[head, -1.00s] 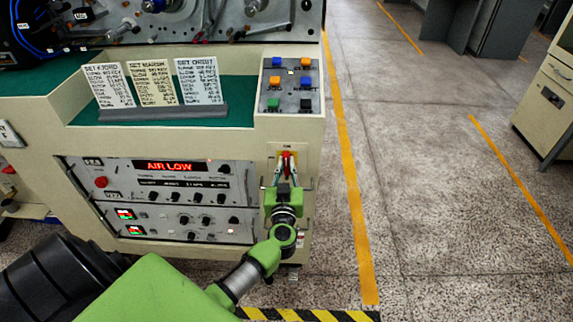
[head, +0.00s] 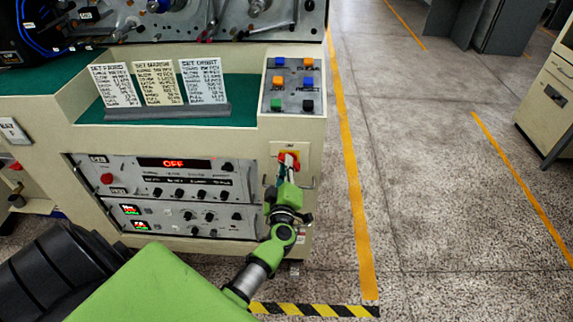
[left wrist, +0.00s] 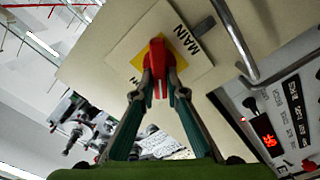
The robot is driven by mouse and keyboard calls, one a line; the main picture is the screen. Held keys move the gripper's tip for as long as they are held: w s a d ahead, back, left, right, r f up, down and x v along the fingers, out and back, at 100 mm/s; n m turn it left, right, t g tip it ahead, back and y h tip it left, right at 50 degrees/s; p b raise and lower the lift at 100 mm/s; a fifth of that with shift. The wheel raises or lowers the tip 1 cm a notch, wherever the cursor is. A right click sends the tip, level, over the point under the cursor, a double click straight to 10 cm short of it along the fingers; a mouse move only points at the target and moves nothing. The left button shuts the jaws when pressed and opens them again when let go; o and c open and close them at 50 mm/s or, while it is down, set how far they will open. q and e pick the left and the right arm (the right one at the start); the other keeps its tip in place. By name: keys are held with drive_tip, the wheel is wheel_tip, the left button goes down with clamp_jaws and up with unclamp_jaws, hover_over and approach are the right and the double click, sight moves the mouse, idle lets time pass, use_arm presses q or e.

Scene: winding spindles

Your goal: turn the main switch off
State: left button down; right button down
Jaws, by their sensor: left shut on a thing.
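The main switch is a red handle (head: 289,158) on a yellow plate on the cream cabinet front. In the left wrist view the red handle (left wrist: 157,62) sits on a yellow diamond beside the word MAIN, tilted in the picture. My left gripper (head: 287,168) is at the switch, its fingers shut on the red handle; it also shows in the left wrist view (left wrist: 158,85). The display (head: 174,163) on the panel reads OFF in red. My right gripper is not in view.
A metal bar handle (left wrist: 232,40) stands out close beside the switch. A button panel (head: 292,88) is above it, and label cards (head: 160,83) stand on the green top. Open floor (head: 430,200) lies to the right, past a yellow line.

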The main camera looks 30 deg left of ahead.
use_arm(q)
drive_tip(key=n, duration=0.3)
drive_tip(key=shift+f+n+b, duration=0.3)
drive_tip(key=shift+n+b, duration=0.1)
drive_tip(key=shift+s+a+f+n+b, duration=0.1)
drive_tip(key=shift+n+b, duration=0.15)
drive_tip(key=shift+n, duration=0.65)
drive_tip(key=shift+f+n+b, duration=0.1)
drive_tip(key=shift+n+b, duration=0.15)
drive_tip(key=shift+n, duration=0.65)
drive_tip(key=c, duration=2)
unclamp_jaws()
drive_tip(key=shift+r, duration=0.1)
drive_tip(key=shift+c, duration=0.2)
drive_tip(key=v, duration=0.7)
drive_tip(key=shift+s, duration=0.2)
